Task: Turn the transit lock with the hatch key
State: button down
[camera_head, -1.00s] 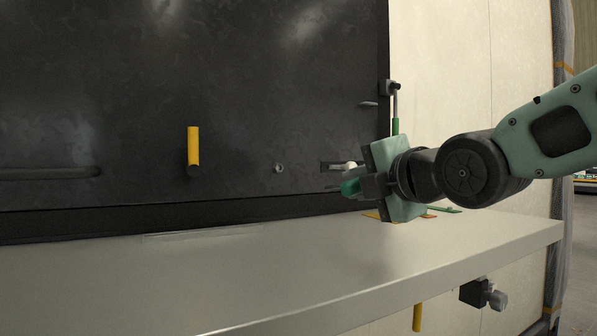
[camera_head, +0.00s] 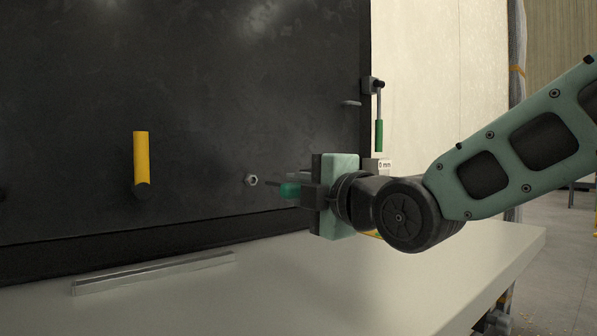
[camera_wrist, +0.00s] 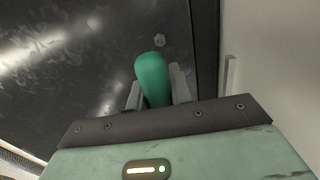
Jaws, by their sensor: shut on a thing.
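My gripper (camera_head: 305,193) is shut on the green handle of the hatch key (camera_head: 289,190), which also shows between the fingers in the wrist view (camera_wrist: 153,78). The key's thin dark shaft points left in the head view. A small metal hex fitting (camera_head: 251,180), seemingly the transit lock, sits on the dark panel just left of the shaft's tip. The tip looks close to it, but I cannot tell whether they touch. In the wrist view the hex fitting (camera_wrist: 160,40) lies just beyond the handle, which hides the key's shaft.
A yellow handle (camera_head: 141,158) sticks out of the dark panel to the left. A green-ended lever (camera_head: 379,135) hangs at the panel's right edge. A clear bar (camera_head: 155,272) lies on the pale shelf (camera_head: 270,285), which is otherwise largely bare below my gripper.

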jog(key=m+p, duration=0.4)
jog(key=p, duration=0.1)
jog(key=shift+r+m, duration=0.3)
jog(key=shift+m, duration=0.1)
jog(key=m+p, duration=0.4)
jog(key=p, duration=0.1)
jog(key=m+p, duration=0.4)
jog(key=m, duration=0.1)
jog(key=shift+f, duration=0.1)
jog(key=m+p, duration=0.3)
jog(key=m, duration=0.1)
jog(key=x, duration=0.4)
jog(key=shift+a+f, duration=0.1)
jog(key=shift+f, duration=0.2)
jog(key=shift+w+a+b, duration=0.3)
jog(key=shift+w+a, duration=0.05)
jog(key=shift+w, duration=0.2)
jog(key=shift+w+a+b, duration=0.3)
jog(key=shift+w+a, duration=0.1)
jog(key=shift+w, duration=0.15)
